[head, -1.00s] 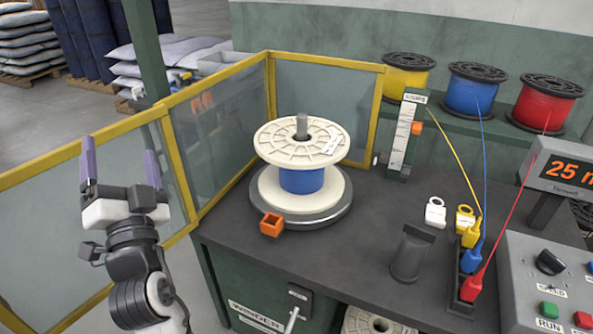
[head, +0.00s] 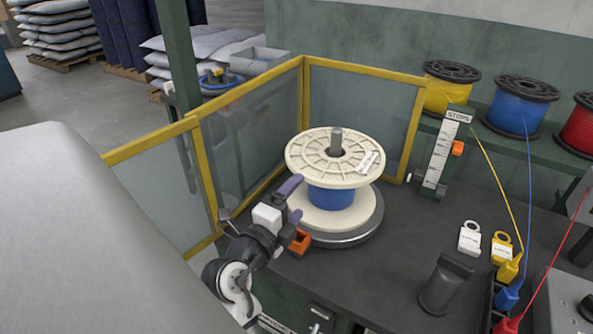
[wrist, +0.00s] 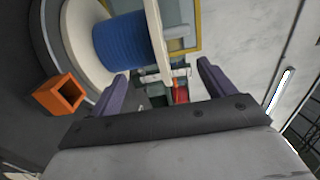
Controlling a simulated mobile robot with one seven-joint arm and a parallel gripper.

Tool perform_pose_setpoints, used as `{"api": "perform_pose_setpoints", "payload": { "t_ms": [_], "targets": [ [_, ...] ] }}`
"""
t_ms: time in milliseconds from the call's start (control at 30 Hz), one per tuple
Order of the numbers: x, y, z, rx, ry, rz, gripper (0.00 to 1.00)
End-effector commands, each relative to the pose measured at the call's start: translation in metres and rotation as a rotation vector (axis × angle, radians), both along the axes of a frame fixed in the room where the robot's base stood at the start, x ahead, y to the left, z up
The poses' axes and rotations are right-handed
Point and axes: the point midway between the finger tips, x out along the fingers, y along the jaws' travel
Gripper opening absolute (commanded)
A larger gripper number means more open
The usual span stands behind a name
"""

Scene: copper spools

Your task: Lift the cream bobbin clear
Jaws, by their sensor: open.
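The cream bobbin (head: 312,158) stands upright on a grey round turntable (head: 345,238), with blue wire (head: 331,197) wound between its two flanges. A grey spindle (head: 336,141) pokes up through its top flange, and a paper label lies on that flange. My gripper (head: 292,190) is at the bobbin's near left side, its purple fingers close to the top flange. In the wrist view the bobbin (wrist: 153,40) shows sideways, with its top flange edge reaching between the directions of the two open fingers (wrist: 160,90). Nothing is held. I cannot tell whether a finger touches the flange.
An orange square block (head: 300,241) sits at the turntable's near edge, close under my gripper. Yellow-framed guard panels (head: 365,72) close off the back and left. A stop scale (head: 441,155) stands right of the bobbin, and a dark post (head: 446,284) stands nearer. Coloured wires run at the right.

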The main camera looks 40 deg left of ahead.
Motion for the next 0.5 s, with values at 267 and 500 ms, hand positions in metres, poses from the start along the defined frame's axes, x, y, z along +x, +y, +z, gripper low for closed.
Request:
{"api": "perform_pose_setpoints", "payload": {
  "t_ms": [267,500],
  "targets": [
    [0.040,0.008,0.005,-0.004,0.001,-0.003,0.82],
    [0.070,0.016,0.004,-0.003,0.000,-0.001,0.82]
  ]
}}
